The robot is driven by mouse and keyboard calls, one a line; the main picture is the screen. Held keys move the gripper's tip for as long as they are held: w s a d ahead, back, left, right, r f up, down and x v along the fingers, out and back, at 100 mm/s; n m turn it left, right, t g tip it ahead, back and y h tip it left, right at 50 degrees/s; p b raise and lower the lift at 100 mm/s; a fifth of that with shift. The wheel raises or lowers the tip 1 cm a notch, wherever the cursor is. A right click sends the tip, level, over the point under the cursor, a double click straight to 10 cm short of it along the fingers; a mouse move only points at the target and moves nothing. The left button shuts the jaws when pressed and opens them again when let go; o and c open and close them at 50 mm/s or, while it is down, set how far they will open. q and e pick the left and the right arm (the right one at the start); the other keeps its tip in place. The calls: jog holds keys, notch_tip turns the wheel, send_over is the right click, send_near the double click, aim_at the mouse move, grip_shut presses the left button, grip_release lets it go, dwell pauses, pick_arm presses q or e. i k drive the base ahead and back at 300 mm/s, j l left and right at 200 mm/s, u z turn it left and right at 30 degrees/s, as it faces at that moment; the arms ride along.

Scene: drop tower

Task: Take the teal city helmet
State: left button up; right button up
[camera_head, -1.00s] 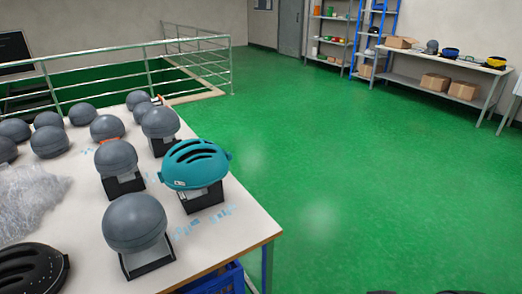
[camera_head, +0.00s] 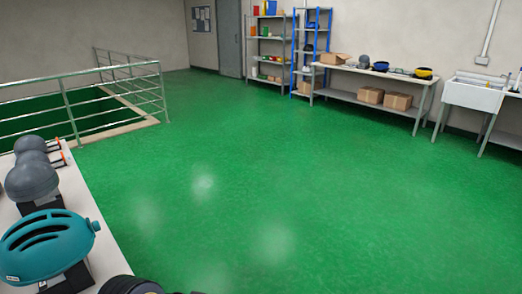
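The teal city helmet (camera_head: 45,244) sits on a dark stand on the white table (camera_head: 98,236) at the lower left. It has long dark vents on top and a small pale label at its lower left. Its left edge reaches the picture's edge. Neither gripper shows its fingers. A dark rounded shape at the bottom edge, right of the helmet, is cut off, and I cannot tell what it is.
Grey headforms (camera_head: 32,180) stand on the table behind the helmet. A metal railing (camera_head: 112,100) encloses an opening at the left. A workbench (camera_head: 368,97), shelves (camera_head: 268,50) and a white sink (camera_head: 473,95) line the back. The green floor is wide and clear.

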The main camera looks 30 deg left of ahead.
aim_at(42, 244)
jog(key=i+l, duration=0.15)
jog(key=i, duration=0.3)
jog(key=i+l, duration=0.1)
jog(key=i, duration=0.35)
jog(key=i+u, duration=0.25)
jog(key=u, duration=0.2)
jog(key=i+u, duration=0.2)
jog(key=u, duration=0.25)
jog(key=i+l+u, duration=0.15)
jog(key=u, duration=0.25)
jog(key=i+u, duration=0.2)
jog(key=u, duration=0.3)
jog(key=i+u, duration=0.15)
jog(key=u, duration=0.35)
jog(key=i+l+u, duration=0.1)
jog(key=u, duration=0.35)
jog(key=i+l+u, duration=0.2)
jog(key=u, duration=0.3)
jog(key=i+l+u, duration=0.1)
jog(key=u, duration=0.4)
jog(key=l+u, duration=0.35)
jog(key=u, duration=0.15)
